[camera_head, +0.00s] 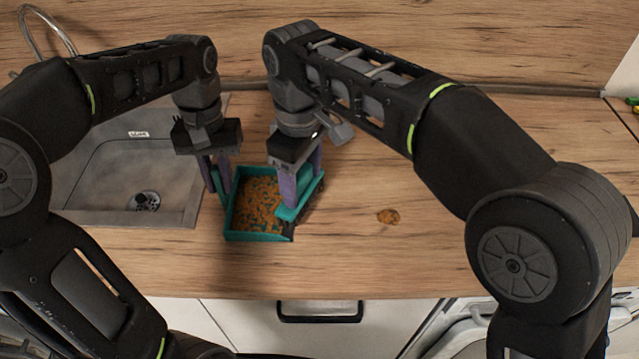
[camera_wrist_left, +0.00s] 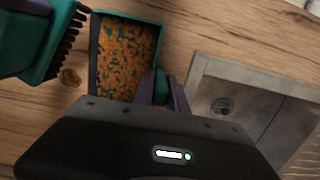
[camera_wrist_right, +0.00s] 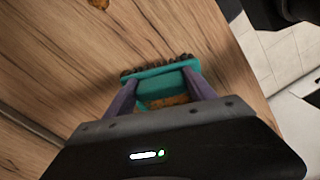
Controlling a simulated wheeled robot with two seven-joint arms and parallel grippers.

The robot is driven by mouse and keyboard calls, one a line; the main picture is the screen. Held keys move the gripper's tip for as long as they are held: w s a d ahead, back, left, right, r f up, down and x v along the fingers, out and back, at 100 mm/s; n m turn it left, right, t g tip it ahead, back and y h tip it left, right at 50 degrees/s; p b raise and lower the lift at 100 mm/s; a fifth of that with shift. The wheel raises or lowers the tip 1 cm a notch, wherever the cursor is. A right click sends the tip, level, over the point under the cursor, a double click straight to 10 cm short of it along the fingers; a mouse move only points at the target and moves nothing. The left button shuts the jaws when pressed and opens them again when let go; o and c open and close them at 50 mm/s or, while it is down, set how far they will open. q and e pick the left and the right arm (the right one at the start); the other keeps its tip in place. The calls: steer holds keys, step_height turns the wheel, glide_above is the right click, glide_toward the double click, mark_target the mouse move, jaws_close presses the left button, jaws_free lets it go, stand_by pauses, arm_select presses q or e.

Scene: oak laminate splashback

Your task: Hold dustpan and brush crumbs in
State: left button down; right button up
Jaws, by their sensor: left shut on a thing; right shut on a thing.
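The teal dustpan (camera_head: 233,236) lies on the counter right of the sink, its floor covered with orange-brown crumbs (camera_head: 258,203). My left gripper (camera_head: 222,185) is shut on the dustpan's handle at its left side; the left wrist view also shows the dustpan (camera_wrist_left: 157,45). My right gripper (camera_head: 303,190) is shut on the teal brush (camera_head: 291,213), at the pan's right edge, with dark bristles (camera_head: 309,203). The brush also shows in the right wrist view (camera_wrist_right: 160,72). A small clump of crumbs (camera_head: 388,216) lies on the counter to the right, apart from the brush.
The sink (camera_head: 120,215) with its drain is at the left. The wooden counter (camera_head: 440,260) is clear around the clump. A wooden splashback (camera_head: 400,40) rises behind. A drawer handle (camera_head: 320,311) is below the front edge. Green objects (camera_head: 632,101) lie at the far right.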

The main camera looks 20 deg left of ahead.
steer(key=w+d, duration=0.3)
steer(key=d, duration=0.8)
steer(key=w+d+r+n, duration=0.1)
steer(key=w+d, duration=0.2)
steer(key=d, duration=0.8)
steer(key=shift+w, duration=0.35)
steer(key=shift+f, duration=0.1)
